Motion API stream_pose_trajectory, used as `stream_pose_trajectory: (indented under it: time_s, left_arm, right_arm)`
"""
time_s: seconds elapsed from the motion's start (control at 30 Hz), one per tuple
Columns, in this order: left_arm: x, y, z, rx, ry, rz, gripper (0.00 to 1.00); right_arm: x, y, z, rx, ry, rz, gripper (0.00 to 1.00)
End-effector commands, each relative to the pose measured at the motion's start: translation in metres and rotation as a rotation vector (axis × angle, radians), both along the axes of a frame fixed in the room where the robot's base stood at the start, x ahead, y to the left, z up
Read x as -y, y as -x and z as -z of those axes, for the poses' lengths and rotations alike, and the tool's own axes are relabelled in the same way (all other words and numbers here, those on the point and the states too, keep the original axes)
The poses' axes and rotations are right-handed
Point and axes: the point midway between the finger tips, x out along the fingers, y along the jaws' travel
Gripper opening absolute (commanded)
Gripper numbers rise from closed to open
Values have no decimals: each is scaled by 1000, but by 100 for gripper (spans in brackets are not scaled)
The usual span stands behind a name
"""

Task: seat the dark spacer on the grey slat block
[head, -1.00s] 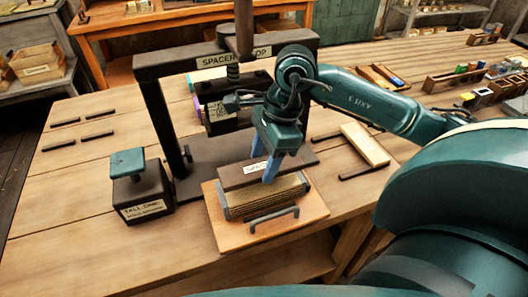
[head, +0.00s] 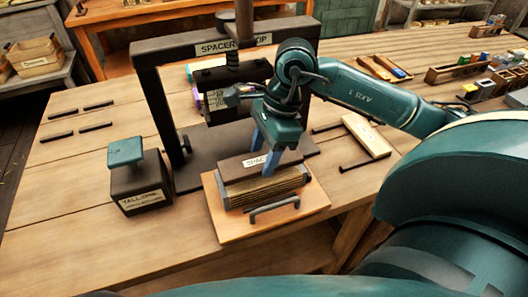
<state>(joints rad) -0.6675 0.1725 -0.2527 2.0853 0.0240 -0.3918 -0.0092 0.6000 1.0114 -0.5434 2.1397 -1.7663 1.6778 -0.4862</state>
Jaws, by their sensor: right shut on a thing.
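The dark spacer (head: 232,169), a dark brown slab with a white label, is in my right gripper (head: 264,163). The gripper's blue fingers are shut across it, one on the near side and one mostly hidden behind. The spacer lies level, directly over the grey slat block (head: 264,191), roughly in line with its length. It looks very close to the block's top; I cannot tell whether they touch all along. The block, with layered slats and grey ends, rests on an orange-brown board (head: 230,226) with a grey handle (head: 274,206). My left gripper is not in view.
The dark press frame (head: 158,108) with its screw stands just behind the block. A dark box with a teal top (head: 126,152) is at left. A pale wood block (head: 366,136) and dark bars (head: 360,164) lie at right. The table's front left is clear.

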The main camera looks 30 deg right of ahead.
Motion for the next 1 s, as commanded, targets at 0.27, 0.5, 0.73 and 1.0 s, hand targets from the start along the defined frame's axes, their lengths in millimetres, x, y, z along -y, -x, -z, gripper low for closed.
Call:
stream_pose_trajectory:
  time_s: [0.27, 0.5, 0.73, 1.0]
  left_arm:
    - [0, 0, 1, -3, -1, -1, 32]
    - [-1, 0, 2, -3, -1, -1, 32]
    - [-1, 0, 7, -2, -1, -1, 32]
    - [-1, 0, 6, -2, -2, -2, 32]
  right_arm:
    - [0, 0, 0, 0, 0, 0, 26]
    - [0, 0, 0, 0, 0, 0, 26]
    - [0, 0, 1, 0, 0, 0, 26]
    - [0, 0, 0, -1, 0, 0, 26]
